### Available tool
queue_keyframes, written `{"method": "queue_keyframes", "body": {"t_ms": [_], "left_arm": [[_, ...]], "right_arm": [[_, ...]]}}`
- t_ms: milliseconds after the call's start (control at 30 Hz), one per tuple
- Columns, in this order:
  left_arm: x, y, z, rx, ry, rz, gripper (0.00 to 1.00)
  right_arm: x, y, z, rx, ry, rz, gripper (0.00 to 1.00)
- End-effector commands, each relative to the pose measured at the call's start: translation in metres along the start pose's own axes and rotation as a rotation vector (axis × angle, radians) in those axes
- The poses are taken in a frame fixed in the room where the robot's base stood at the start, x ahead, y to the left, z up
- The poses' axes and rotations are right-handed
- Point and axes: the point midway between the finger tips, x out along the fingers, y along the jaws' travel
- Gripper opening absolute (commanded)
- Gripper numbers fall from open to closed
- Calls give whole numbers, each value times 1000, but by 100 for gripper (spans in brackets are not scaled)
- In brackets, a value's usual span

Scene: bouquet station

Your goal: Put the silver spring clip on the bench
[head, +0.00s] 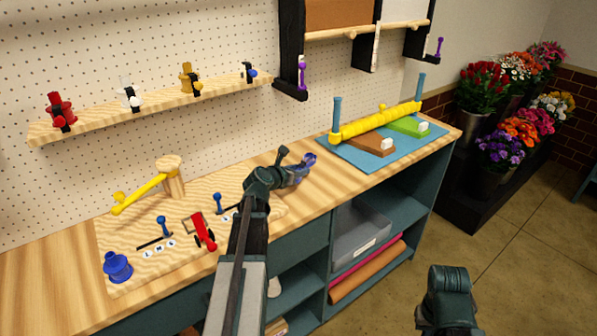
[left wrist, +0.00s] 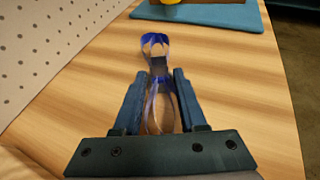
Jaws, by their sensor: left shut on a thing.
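My left gripper (head: 292,172) is shut on a spring clip (head: 308,160), close over the wooden bench (head: 245,176) and left of the blue mat. In the left wrist view the clip (left wrist: 158,90) sits between the two fingers (left wrist: 160,102), with a shiny silvery loop near me and a blue end pointing away. I cannot tell whether the clip touches the bench (left wrist: 235,90). A dark joint of my right arm shows at the lower right of the head view; its fingers do not show.
A blue mat (head: 350,152) holds a yellow roll (head: 375,122) between blue posts. A wall shelf (head: 150,107) is behind. Bare bench surrounds the held clip.

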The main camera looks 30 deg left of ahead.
Motion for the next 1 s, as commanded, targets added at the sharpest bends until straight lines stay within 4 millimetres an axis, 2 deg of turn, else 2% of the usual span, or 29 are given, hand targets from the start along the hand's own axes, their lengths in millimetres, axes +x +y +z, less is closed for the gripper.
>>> {"method": "queue_keyframes", "body": {"t_ms": [67, 100, 233, 600, 1000], "left_arm": [[2, 0, -4, 0, 0, 0, 0], [1, 0, -2, 0, 0, 0, 48], [1, 0, -2, 0, 0, 0, 71], [-2, 0, 3, 0, 0, 0, 71], [-81, -1, 3, -2, 0, 3, 71]], "right_arm": [[4, 0, 0, 0, 0, 0, 0], [2, 0, 0, 0, 0, 0, 0], [2, 0, 0, 0, 0, 0, 0], [-4, 0, 0, 0, 0, 0, 0], [-34, 3, 2, 0, 0, 0, 0]]}}
